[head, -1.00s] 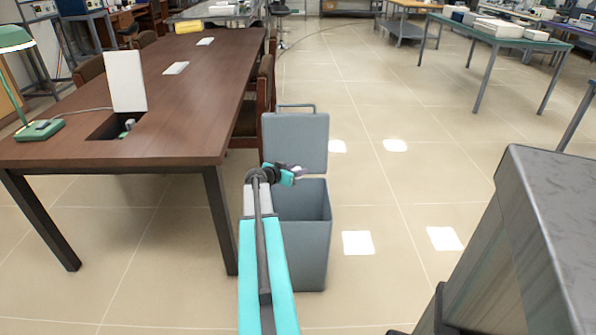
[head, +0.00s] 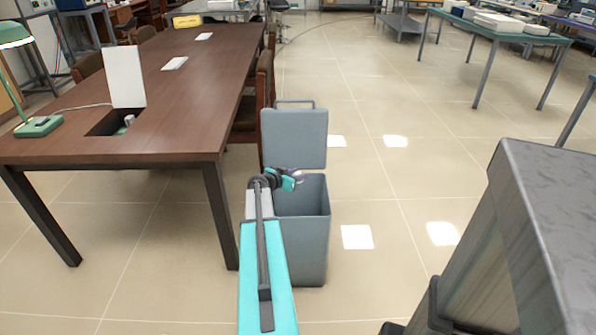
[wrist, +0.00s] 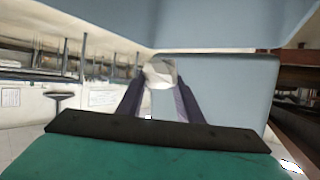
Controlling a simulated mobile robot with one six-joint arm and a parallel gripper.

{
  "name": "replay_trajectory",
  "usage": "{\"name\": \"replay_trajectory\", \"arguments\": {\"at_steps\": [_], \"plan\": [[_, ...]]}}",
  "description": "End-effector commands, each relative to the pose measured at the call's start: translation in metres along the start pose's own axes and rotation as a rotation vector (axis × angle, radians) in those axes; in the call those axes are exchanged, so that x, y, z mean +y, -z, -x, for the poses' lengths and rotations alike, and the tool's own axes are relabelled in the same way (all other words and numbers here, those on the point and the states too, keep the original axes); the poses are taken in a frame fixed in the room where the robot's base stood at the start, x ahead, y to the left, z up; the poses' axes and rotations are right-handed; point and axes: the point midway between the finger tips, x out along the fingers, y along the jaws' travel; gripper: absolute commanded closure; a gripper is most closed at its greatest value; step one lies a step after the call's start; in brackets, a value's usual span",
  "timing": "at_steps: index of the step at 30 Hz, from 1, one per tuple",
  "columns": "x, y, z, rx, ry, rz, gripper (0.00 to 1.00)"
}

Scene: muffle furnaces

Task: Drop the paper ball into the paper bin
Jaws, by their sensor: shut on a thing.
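The paper bin is a grey-blue box (head: 303,250) with its lid (head: 296,138) raised upright at the back. It stands on the floor beside the wooden table's right end. My gripper (head: 297,177) is above the bin's opening, in front of the raised lid. In the wrist view, a crumpled whitish paper ball (wrist: 160,72) sits between the two dark fingers, and my gripper is shut on it. The lid (wrist: 225,90) shows behind the ball in that view.
A grey metal-topped block (head: 540,200) stands at the right front. The tiled floor between is clear.

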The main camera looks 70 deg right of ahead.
Motion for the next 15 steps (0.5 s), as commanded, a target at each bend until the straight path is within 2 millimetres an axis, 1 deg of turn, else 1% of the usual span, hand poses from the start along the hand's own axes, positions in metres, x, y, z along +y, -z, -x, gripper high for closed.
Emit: {"name": "replay_trajectory", "arguments": {"at_steps": [3,6,15], "plan": [[0.0000,-0.0074,-0.0033,-0.001,0.000,0.000,0.88],[0.0001,-0.0104,-0.0046,0.000,0.000,0.001,0.88],[0.0006,-0.0119,-0.0054,0.000,0.000,0.000,0.88]]}}
